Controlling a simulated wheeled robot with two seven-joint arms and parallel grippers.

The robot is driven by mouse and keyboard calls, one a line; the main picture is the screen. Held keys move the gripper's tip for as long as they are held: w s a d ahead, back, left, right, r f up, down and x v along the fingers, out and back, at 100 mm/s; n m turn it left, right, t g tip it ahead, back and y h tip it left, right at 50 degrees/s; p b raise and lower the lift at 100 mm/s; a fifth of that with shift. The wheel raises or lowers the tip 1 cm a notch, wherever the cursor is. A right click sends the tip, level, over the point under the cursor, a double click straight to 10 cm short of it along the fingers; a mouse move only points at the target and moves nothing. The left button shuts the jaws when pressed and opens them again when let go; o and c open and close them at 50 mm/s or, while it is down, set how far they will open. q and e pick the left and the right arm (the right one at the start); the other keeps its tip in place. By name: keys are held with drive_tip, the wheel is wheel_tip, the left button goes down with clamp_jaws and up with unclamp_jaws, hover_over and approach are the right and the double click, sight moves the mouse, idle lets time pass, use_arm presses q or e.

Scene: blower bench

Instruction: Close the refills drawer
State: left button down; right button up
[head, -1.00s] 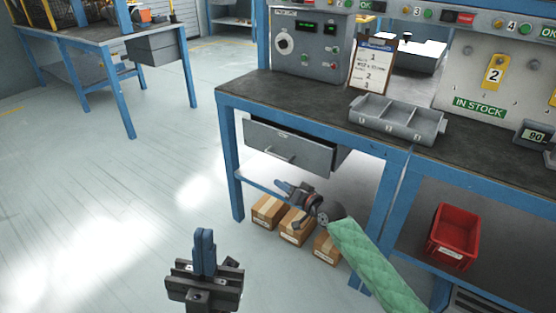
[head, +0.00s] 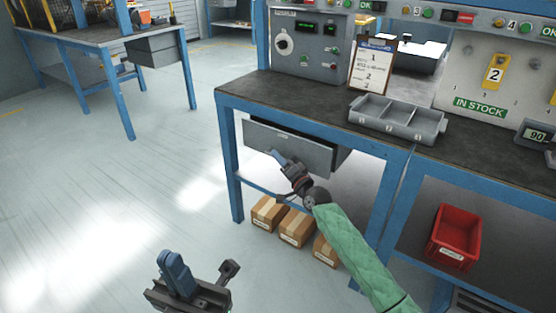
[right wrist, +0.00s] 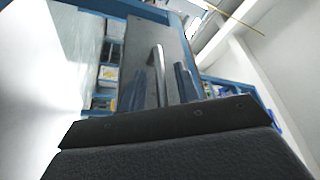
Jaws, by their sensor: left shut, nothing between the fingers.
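The refills drawer (head: 305,151) is a grey drawer under the dark-topped bench in the head view. It stands partly pulled out. My right gripper (head: 277,156) is at the drawer's front and covers most of its handle. In the right wrist view, the bar handle (right wrist: 157,65) appears between the two blue fingers, which stand apart. Whether they touch the handle cannot be told. My left gripper (head: 172,262) is shut and empty, low over the floor at the bottom of the head view, away from the bench.
A red bin (head: 455,236) stands on the lower right shelf. A grey divided tray (head: 398,121) and a control box (head: 307,45) are on the bench top. The floor left of the bench is clear.

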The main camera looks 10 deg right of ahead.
drive_tip(key=shift+w+a+r, duration=0.1)
drive_tip(key=shift+w+a, duration=0.2)
drive_tip(key=shift+w, duration=0.15)
clamp_jaws()
